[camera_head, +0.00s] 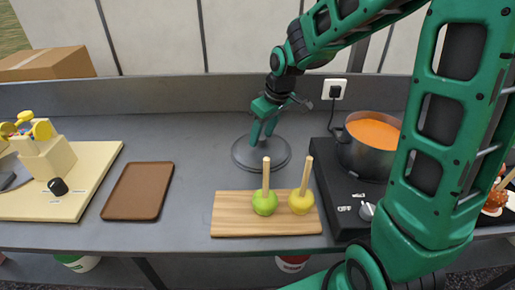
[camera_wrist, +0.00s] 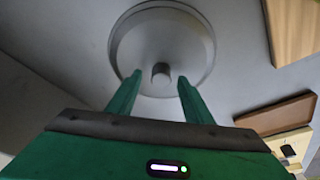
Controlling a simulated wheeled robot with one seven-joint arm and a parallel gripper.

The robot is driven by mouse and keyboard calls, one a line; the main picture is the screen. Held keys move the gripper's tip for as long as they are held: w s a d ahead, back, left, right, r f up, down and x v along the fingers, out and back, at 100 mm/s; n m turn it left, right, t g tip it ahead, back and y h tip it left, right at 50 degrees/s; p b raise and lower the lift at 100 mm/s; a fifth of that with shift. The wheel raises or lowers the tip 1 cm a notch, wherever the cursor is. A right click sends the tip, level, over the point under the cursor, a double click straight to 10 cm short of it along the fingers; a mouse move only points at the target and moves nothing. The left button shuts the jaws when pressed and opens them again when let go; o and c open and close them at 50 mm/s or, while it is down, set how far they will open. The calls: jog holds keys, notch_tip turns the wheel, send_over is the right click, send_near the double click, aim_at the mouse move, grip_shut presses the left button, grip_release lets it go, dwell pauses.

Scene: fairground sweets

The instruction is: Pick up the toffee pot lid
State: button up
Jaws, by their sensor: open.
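The toffee pot lid (camera_head: 240,155) is a round grey disc lying flat on the grey counter, left of the hob. In the wrist view the lid (camera_wrist: 160,32) has a short cylindrical knob (camera_wrist: 161,74) at its centre. My gripper (camera_head: 261,138) is open and points down over the lid, partly hiding it in the head view. In the wrist view the fingertips of my gripper (camera_wrist: 158,82) are apart, one on each side of the knob. I cannot tell whether they touch the lid. The toffee pot (camera_head: 372,148) stands uncovered, with orange toffee inside.
The pot stands on a black hob (camera_head: 345,205), partly behind my arm. A wooden board (camera_head: 232,222) with a green and a yellow apple on sticks lies in front of the lid. A brown tray (camera_head: 138,190) lies left. A wall socket (camera_head: 334,89) with a plug is behind.

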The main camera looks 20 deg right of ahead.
grip_shut()
jog(key=shift+r, duration=0.15)
